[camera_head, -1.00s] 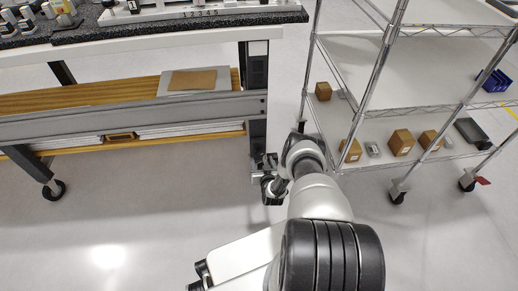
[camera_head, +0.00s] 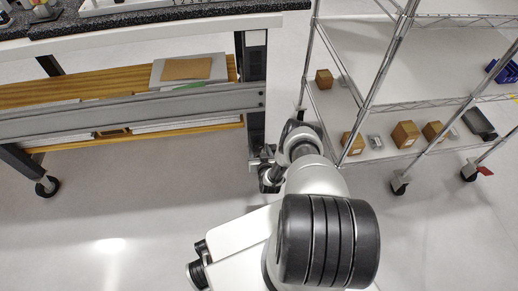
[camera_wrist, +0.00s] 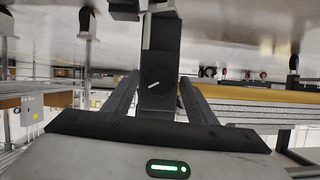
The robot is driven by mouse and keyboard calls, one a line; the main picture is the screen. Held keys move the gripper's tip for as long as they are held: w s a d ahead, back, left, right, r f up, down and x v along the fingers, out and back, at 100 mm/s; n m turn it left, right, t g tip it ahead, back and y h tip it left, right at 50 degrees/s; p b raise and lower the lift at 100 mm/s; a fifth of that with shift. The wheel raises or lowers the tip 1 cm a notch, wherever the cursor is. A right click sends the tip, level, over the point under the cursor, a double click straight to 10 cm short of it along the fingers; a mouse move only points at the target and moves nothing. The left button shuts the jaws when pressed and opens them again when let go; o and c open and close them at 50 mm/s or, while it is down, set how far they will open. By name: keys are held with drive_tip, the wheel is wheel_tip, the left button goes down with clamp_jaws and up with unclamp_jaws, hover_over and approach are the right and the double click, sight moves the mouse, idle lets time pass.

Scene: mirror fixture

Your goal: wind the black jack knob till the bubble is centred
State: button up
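Neither the black jack knob nor the bubble can be made out in either view. In the wrist view my gripper (camera_wrist: 158,84) has its two dark fingers spread, with a gap between them. A dark upright block with a small white mark (camera_wrist: 157,70) shows in that gap; I cannot tell what it is or how far off. In the head view my gripper (camera_head: 266,168) is small and partly hidden by my arm, low beside the right-hand leg of the workbench (camera_head: 255,75). The speckled bench top (camera_head: 160,14) is cut off by the upper picture edge.
A wire shelf rack (camera_head: 375,75) stands right of my arm, with brown boxes (camera_head: 404,134) on its lower shelf. A brown sheet on a grey plate (camera_head: 188,69) lies on the bench's lower shelf. The floor (camera_head: 110,215) at left is clear.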

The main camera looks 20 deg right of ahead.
drive_tip(key=c, duration=0.8)
drive_tip(key=shift+d+m+y, duration=0.1)
drive_tip(key=shift+m+y, duration=0.7)
drive_tip(key=shift+m, duration=0.2)
drive_tip(key=o, duration=1.1)
drive_tip(key=shift+c, duration=0.2)
